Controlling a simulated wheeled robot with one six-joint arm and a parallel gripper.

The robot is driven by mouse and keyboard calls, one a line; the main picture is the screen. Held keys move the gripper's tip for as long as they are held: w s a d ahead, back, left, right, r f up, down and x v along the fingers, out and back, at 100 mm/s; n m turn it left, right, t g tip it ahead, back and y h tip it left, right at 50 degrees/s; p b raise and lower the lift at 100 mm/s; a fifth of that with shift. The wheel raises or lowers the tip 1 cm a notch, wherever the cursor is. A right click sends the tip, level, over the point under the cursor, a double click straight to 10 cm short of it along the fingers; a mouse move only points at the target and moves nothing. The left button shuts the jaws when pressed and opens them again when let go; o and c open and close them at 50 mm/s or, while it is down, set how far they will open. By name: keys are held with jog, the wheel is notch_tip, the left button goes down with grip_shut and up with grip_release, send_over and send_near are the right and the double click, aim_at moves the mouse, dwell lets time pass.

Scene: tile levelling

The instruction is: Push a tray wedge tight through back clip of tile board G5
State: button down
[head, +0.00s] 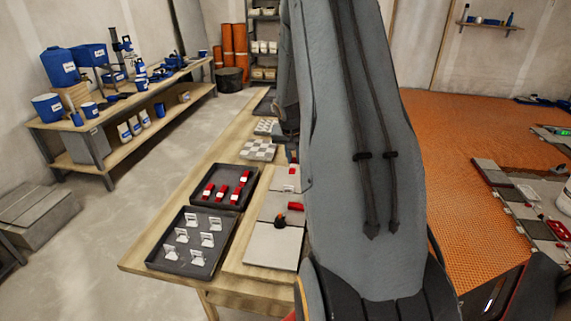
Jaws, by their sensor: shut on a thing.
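My gripper (292,156) shows only in part beside my own arm, which covers much of the view. It is low over the far part of the tile board, shut on what looks like a red wedge (292,170); the jaws and their contact are mostly hidden. The tile board has grey tiles (272,246) in a row along the bench. The back clip is too small and covered to make out clearly. A dark tray (210,170) holds several red wedges (221,192).
A nearer dark tray (160,266) holds several white clips (197,258). Both trays lie on the wooden bench (136,258), left of the board. An orange floor area (470,140) with tiles is at right.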

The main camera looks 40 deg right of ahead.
jog(key=shift+w+f+b, duration=0.5)
jog(key=shift+w+f, duration=0.05)
jog(key=shift+f, duration=0.25)
jog(key=shift+f+b, duration=2.1)
jog(key=shift+f, duration=0.7)
jog(key=shift+f, duration=0.1)
jog(key=shift+s+a+b, duration=0.3)
jog(key=shift+b, duration=0.35)
jog(key=shift+s+a+b, duration=0.4)
jog(key=shift+a+b, duration=0.15)
jog(key=shift+s+a+b, duration=0.75)
jog(key=shift+a+b, duration=0.1)
jog(key=shift+b, duration=0.1)
jog(key=c, duration=1.6)
grip_release()
